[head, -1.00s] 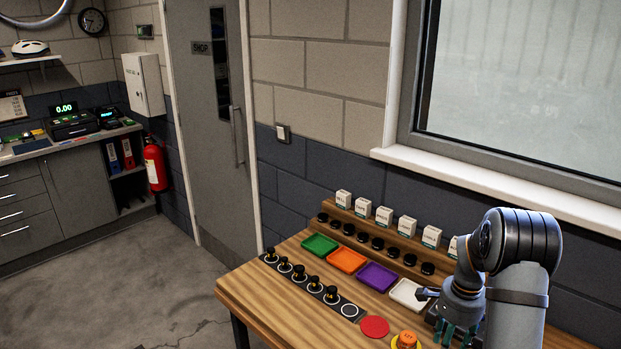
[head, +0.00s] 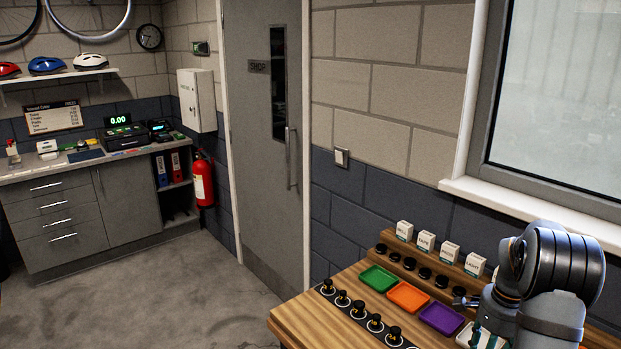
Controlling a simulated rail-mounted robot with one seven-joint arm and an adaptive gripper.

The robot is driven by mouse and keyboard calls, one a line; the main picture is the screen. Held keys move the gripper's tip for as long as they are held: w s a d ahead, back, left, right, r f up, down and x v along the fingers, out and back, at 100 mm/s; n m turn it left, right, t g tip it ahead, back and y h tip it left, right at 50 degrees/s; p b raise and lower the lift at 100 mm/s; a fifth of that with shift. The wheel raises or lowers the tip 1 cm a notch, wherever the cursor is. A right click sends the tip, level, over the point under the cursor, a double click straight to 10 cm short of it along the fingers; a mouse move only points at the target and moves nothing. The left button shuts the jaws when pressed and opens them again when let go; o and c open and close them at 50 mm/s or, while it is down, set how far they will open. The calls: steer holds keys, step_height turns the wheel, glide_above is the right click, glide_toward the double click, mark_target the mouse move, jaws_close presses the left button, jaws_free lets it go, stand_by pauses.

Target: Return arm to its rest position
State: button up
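My arm (head: 555,262) is folded at the lower right of the head view, over the right part of the wooden bench. No held object can be made out.
The bench (head: 300,322) carries a green tray (head: 379,278), an orange tray (head: 408,296), a purple tray (head: 441,319) and a strip of black-knobbed pieces (head: 358,309). Small white boxes (head: 427,241) stand on the back ledge. A window (head: 560,100) is behind. The floor to the left is clear.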

steer(key=shift+s+d+m+p, duration=0.1)
steer(key=shift+d+m+p, duration=0.25)
steer(key=shift+d, duration=0.35)
steer(key=w+a+f+p, duration=0.2)
steer(key=w+a+f, duration=0.1)
steer(key=w+a+f+p, duration=0.1)
steer(key=w+a+f, duration=0.2)
steer(key=shift+w+a+f+p, duration=0.1)
steer(key=shift+w+a+p, duration=0.15)
steer(key=shift+p, duration=0.1)
steer(key=shift+w+a+f+p, duration=0.1)
steer(key=shift+f+p, duration=0.1)
steer(key=shift+f, duration=0.35)
steer(key=shift+w+a+f+p, duration=0.1)
steer(key=shift+f+p, duration=0.05)
steer(key=shift+f, duration=0.35)
steer(key=shift+d+f, duration=0.15)
steer(key=shift+f, duration=0.45)
steer(key=shift+w, duration=0.1)
